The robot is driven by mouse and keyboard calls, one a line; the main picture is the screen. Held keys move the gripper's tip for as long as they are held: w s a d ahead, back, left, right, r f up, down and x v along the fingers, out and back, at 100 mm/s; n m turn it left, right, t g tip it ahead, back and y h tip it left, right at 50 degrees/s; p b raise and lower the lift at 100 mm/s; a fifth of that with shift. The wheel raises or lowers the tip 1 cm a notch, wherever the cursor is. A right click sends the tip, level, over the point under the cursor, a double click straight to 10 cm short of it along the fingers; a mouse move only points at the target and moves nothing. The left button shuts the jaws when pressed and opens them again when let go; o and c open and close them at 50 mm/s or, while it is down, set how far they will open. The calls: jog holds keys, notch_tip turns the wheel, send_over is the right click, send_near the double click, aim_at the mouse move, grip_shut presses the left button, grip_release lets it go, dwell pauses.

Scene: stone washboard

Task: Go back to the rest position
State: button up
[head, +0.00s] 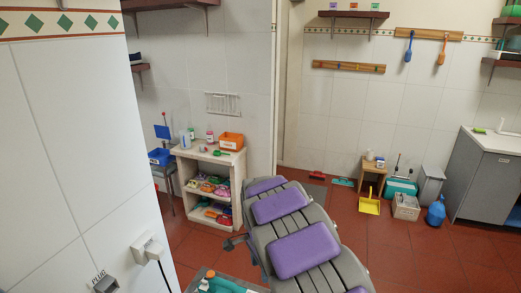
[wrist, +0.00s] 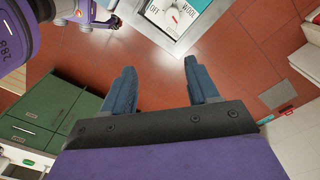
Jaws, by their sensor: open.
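My gripper (wrist: 159,76) shows in the wrist view with its two blue fingers spread apart. Nothing is held between them, and red tiled floor shows in the gap. The fingers touch nothing that I can see. My gripper cannot be made out in the head view.
In the wrist view, a panel with a dial (wrist: 177,14) is beyond the fingers and a green cabinet (wrist: 40,117) is at left. In the head view, a shelf unit (head: 183,178), a yellow dustpan (head: 370,207) and a blue jug (head: 436,213) stand on red floor.

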jog(key=s+d+r+n+b, duration=0.2)
jog(key=s+d+r+n, duration=0.35)
jog(key=s+d, duration=0.7)
jog(key=s+d+n+g+b, duration=0.1)
jog(key=s+n, duration=0.6)
jog(key=s, duration=1.9)
jog(key=shift+d+f+g+b, duration=0.3)
jog(key=shift+d+g+b, duration=0.15)
jog(key=shift+b, duration=0.35)
